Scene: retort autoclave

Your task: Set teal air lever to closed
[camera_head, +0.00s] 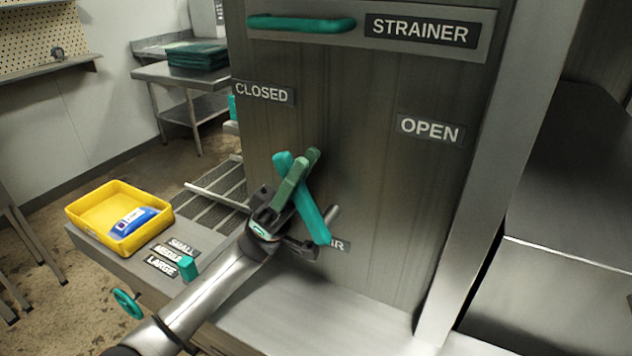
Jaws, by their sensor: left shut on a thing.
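The teal air lever (314,212) is on the front of the steel panel (370,200). Its upper end leans left, on the side of the CLOSED label (263,93). The OPEN label (430,129) is at the upper right. The lower end of the lever is by the partly hidden AIR label (341,246). My left gripper (300,178) comes in from the lower left and is shut on the lever, its greenish fingers crossing it near the upper part. The fingers and lever overlap, so the exact contact is hidden. My right gripper is not in view.
A teal STRAINER handle (300,23) is higher on the panel. A yellow tray (82,220) with a blue item (134,220) sits on the ledge at left. A teal size selector (187,267) and a teal handwheel (127,303) are near my left arm.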

